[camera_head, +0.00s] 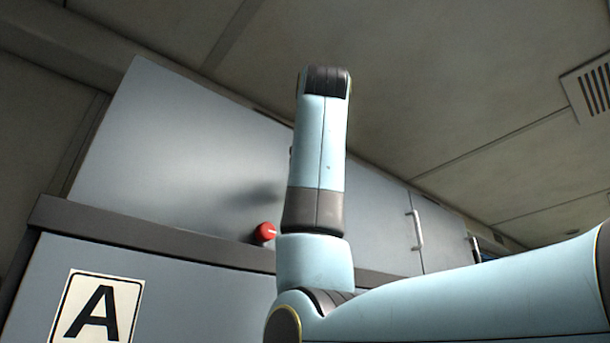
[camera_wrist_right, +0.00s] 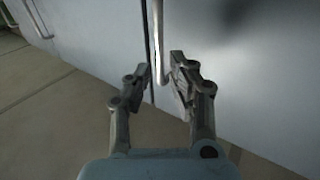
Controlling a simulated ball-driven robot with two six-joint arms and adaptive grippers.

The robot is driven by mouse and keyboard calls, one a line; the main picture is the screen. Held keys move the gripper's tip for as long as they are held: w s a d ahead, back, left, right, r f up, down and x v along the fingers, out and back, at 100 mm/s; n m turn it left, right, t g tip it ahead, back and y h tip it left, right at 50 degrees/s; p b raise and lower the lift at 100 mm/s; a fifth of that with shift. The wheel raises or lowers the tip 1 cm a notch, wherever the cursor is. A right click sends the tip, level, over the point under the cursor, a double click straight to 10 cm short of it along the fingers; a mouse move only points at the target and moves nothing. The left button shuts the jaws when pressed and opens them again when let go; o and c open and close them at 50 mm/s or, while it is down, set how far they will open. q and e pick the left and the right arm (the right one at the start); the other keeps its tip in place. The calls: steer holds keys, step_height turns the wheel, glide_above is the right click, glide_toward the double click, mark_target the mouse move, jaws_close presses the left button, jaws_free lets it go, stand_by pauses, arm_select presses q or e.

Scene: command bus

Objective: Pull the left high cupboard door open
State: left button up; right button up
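The left high cupboard door (camera_head: 190,150) is a large flat grey-blue panel in the head view, its right part hidden behind my right arm. In the right wrist view a pale door surface (camera_wrist_right: 250,70) fills the right side, with a dark seam along its left edge. A light bar handle (camera_wrist_right: 157,35) stands off it beside the seam. My right gripper (camera_wrist_right: 162,78) is open, with the handle's end between its two fingers. I see no clear contact with either finger. In the head view the right gripper is hidden by its arm. My left gripper is in neither view.
More high cupboard doors with bar handles (camera_head: 415,230) run to the right. A red knob (camera_head: 265,233) sits at the ledge (camera_head: 150,237) below the left door. A panel marked A (camera_head: 98,308) is underneath. The ceiling (camera_head: 420,70) slopes close above, with a vent (camera_head: 595,88).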

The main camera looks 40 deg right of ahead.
steer(key=p+x, duration=0.1)
steer(key=x, duration=0.5)
steer(key=shift+f+p, duration=0.1)
steer(key=shift+p, duration=0.3)
jaws_close()
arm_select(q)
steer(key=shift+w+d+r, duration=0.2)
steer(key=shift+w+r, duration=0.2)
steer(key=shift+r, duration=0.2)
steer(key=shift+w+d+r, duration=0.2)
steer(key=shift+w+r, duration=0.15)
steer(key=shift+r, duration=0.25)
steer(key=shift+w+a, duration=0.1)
